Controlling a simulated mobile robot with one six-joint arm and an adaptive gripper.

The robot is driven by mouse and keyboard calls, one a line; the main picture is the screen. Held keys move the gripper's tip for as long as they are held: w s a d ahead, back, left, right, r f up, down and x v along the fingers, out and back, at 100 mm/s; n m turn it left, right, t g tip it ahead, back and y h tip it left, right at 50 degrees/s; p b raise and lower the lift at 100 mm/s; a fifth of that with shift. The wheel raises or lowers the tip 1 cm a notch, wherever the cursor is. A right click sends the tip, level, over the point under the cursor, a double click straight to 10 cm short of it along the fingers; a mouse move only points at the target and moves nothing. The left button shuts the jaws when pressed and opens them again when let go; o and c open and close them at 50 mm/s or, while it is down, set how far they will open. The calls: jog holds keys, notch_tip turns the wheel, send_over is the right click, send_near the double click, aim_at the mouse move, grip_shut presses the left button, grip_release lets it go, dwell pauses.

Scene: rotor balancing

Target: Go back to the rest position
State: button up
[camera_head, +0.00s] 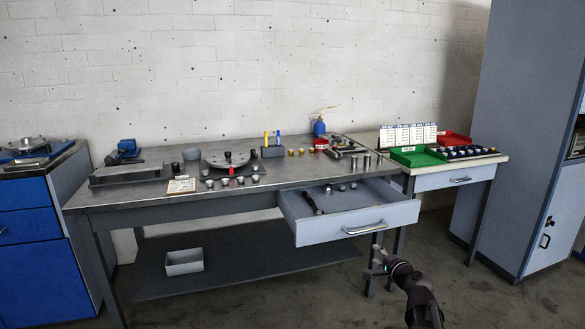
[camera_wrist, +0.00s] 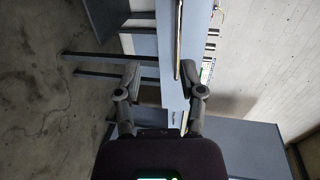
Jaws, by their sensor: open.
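My gripper (camera_head: 376,263) is in front of the workbench, low and to the right, below the open drawer (camera_head: 360,215). In the wrist view my gripper (camera_wrist: 165,85) is open, with its two fingers apart and nothing held between them. The drawer's handle (camera_head: 363,228) is a little above and left of the gripper in the head view. In the wrist view a long bar that looks like the handle (camera_wrist: 179,40) runs just beyond the right finger; I cannot tell whether they touch. The drawer holds a dark tool and several small pieces.
A tall grey cabinet (camera_head: 515,130) is at far right. Floor in front is clear.

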jog(key=s+a+f+n+g+y, duration=0.1)
jog(key=s+a+f+n+g, duration=0.7)
jog(key=s+a+f+n, duration=0.15)
jog(key=s+f+n+g+h, duration=0.2)
jog(key=s+f+g+h, duration=0.1)
jog(key=s, duration=0.4)
jog(key=s+f+n+g+h, duration=0.2)
jog(key=s+n+g, duration=0.15)
jog(key=s, duration=0.25)
notch_tip(320, 180, up, 32)
jog(key=d+p, duration=0.1)
jog(key=p, duration=3.1)
jog(key=shift+s+r+m+h+p, duration=0.25)
jog(key=shift+m+h+p, duration=0.05)
jog(key=shift+p, duration=0.05)
